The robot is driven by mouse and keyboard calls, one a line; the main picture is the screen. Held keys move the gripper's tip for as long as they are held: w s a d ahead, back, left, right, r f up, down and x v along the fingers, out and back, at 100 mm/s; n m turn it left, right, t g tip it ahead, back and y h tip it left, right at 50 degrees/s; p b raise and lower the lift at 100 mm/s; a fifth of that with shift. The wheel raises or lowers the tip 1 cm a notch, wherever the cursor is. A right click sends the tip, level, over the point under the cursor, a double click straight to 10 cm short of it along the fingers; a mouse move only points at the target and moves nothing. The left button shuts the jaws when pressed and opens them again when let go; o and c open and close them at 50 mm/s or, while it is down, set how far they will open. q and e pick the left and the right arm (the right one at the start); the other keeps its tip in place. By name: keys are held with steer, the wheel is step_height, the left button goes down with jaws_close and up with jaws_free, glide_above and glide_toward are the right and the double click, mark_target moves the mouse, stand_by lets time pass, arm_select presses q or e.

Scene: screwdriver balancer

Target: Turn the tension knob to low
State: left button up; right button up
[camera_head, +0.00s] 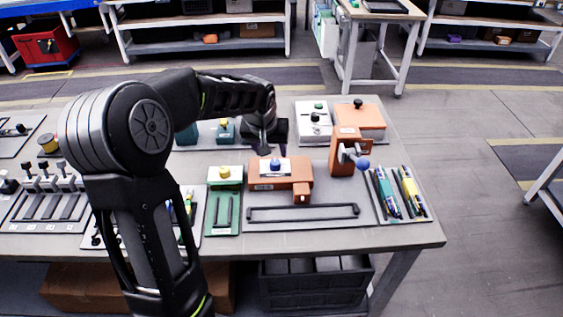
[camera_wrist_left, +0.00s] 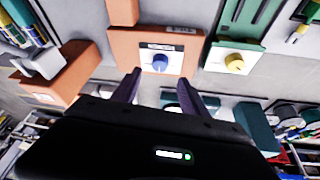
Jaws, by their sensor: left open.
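An orange box (camera_head: 295,183) on the table carries a white dial plate with a blue knob (camera_head: 274,166). In the left wrist view the blue knob (camera_wrist_left: 160,62) faces the camera, just beyond the fingertips. A green box with a yellow knob (camera_head: 224,172) stands to its left in the head view; the yellow knob (camera_wrist_left: 235,63) also shows in the left wrist view. No readable label tells which is the tension knob. My left gripper (camera_wrist_left: 160,84) is open and empty, its fingers apart and short of the blue knob. My right gripper is out of view.
An orange upright unit with a blue ball lever (camera_head: 362,163) stands right of the orange box. Pens (camera_head: 411,190) lie at the table's right end. A white box (camera_head: 313,120) and another orange box (camera_head: 360,118) stand behind.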

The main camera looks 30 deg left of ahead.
mark_target(275, 162)
arm_select(q)
steer(key=shift+p+x, duration=0.75)
steer(key=shift+x, duration=3.05)
steer(key=shift+c, duration=0.4)
jaws_close()
